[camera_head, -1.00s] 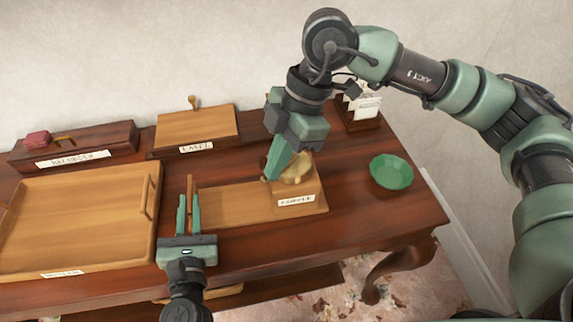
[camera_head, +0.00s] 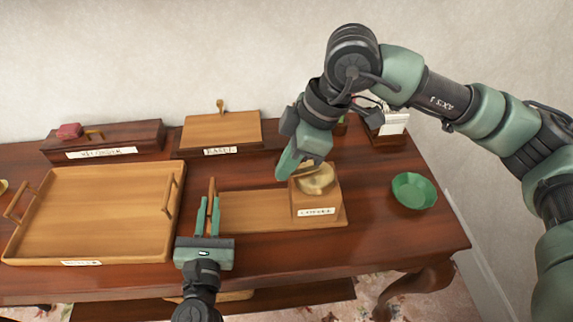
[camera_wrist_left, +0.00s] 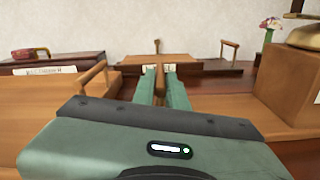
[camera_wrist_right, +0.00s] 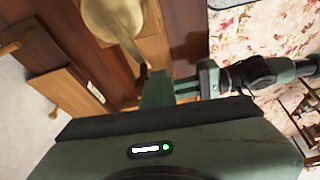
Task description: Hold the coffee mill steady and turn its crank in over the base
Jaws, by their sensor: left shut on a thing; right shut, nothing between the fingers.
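The coffee mill is a square wooden box (camera_head: 315,205) with a "COFFEE" label and a brass bowl top (camera_head: 316,181), on a long wooden base (camera_head: 255,212). In the right wrist view, its brass crank arm (camera_wrist_right: 128,45) runs from the bowl (camera_wrist_right: 108,18) toward my right fingers. My left gripper (camera_head: 208,205) is shut on the upright wooden piece (camera_head: 211,188) at the base's left end. My right gripper (camera_head: 283,170) is shut and empty, tip down, at the upper left of the mill. Whether it touches the crank, I cannot tell; the crank's end is partly hidden.
A large wooden tray (camera_head: 95,205) lies left of the mill. Two labelled wooden boxes, one with a red item (camera_head: 69,131), the other with a slanted lid (camera_head: 222,131), stand behind. A green bowl (camera_head: 414,191) and a card holder (camera_head: 388,134) are to the right. The front right tabletop is clear.

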